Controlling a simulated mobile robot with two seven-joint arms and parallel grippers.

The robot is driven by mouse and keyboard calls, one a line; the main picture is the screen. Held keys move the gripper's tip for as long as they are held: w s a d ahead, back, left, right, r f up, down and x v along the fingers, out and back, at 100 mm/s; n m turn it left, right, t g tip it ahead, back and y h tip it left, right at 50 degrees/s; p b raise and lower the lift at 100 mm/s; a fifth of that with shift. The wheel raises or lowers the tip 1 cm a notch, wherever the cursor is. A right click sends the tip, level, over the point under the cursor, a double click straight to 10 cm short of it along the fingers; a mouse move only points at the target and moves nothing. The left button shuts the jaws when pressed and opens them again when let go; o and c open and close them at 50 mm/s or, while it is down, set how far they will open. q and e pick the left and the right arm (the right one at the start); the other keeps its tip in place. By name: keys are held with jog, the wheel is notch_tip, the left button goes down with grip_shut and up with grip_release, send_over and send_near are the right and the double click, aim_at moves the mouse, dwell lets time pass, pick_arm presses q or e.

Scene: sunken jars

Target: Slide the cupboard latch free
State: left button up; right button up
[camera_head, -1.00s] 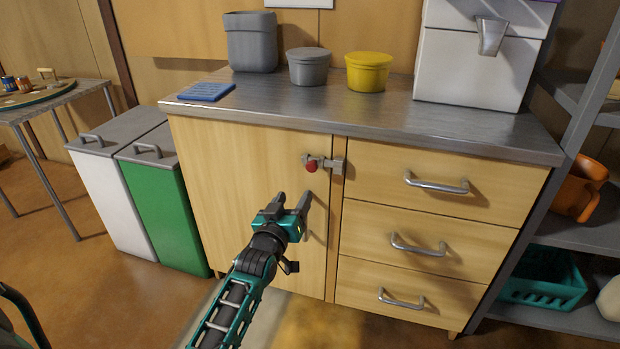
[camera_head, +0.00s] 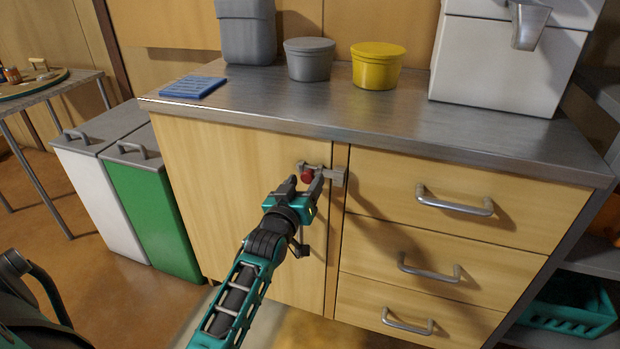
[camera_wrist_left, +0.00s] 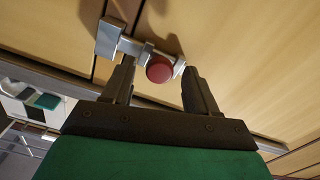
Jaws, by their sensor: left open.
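The cupboard latch (camera_head: 328,174) is a grey metal bolt with a red knob (camera_head: 307,176), set across the gap between the cupboard door (camera_head: 225,190) and the drawer side. In the left wrist view the latch (camera_wrist_left: 125,42) runs across the top and its red knob (camera_wrist_left: 159,69) lies between the open fingers. My left gripper (camera_head: 304,182) is open and empty, with its fingertips close to the knob. I cannot tell whether a finger touches it. In the left wrist view the left gripper (camera_wrist_left: 160,90) has one finger on each side of the knob. My right gripper is not in view.
Drawers with metal handles (camera_head: 455,201) are right of the door. The counter (camera_head: 330,105) above holds a blue pad (camera_head: 193,87), a grey tub (camera_head: 309,60), a yellow tub (camera_head: 377,66) and a white machine (camera_head: 495,65). White and green bins (camera_head: 150,205) stand at left.

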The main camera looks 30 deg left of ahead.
pick_arm(q)
jog(key=shift+w, duration=0.15)
jog(key=shift+c, duration=0.2)
grip_shut()
dwell(0.3)
